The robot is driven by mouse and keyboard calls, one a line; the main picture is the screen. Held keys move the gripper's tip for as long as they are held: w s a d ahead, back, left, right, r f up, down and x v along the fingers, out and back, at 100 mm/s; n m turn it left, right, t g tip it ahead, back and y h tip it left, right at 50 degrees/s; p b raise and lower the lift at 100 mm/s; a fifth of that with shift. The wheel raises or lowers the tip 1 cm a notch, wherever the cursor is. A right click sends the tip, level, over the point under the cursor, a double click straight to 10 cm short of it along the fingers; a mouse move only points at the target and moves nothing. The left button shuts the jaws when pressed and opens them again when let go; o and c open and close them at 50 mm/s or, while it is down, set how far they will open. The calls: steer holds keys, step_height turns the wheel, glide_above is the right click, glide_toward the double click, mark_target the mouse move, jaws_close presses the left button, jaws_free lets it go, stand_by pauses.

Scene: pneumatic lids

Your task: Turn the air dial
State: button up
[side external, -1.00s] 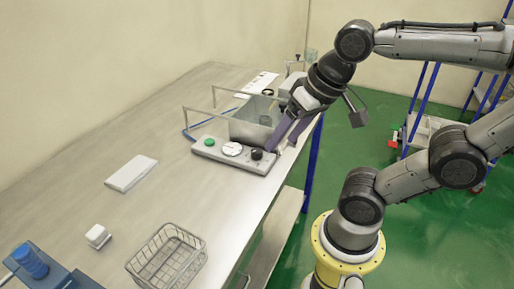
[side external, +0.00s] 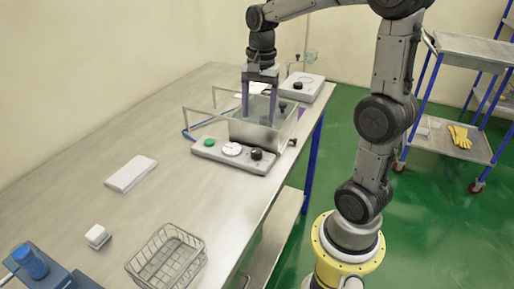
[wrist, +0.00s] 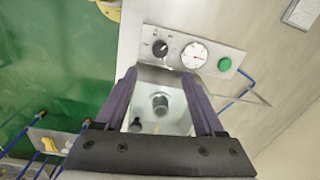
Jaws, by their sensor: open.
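The control panel (side external: 222,158) at the front of the metal box (side external: 247,133) carries a black dial (side external: 256,154), a white gauge (side external: 232,149) and a green button (side external: 209,142). In the wrist view the dial (wrist: 160,47) has a white mark, and the gauge (wrist: 194,55) has a needle. My gripper (side external: 259,120) points straight down above the box, behind the dial and apart from it. Its two purple fingers are spread with nothing between them. In the wrist view my gripper (wrist: 160,76) frames the box's inside, where a round grey fitting (wrist: 160,102) shows.
Thin metal rails stand around the box, and a blue hose (side external: 188,134) runs at its left. A second white unit (side external: 309,86) with a black knob is behind. A wire basket (side external: 167,258) and a white block (side external: 131,173) sit on the table.

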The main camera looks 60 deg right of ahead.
mark_target(257, 150)
steer(key=f, duration=1.2)
steer(key=shift+w+a+f, duration=0.1)
steer(key=shift+w+f, duration=0.1)
jaws_close()
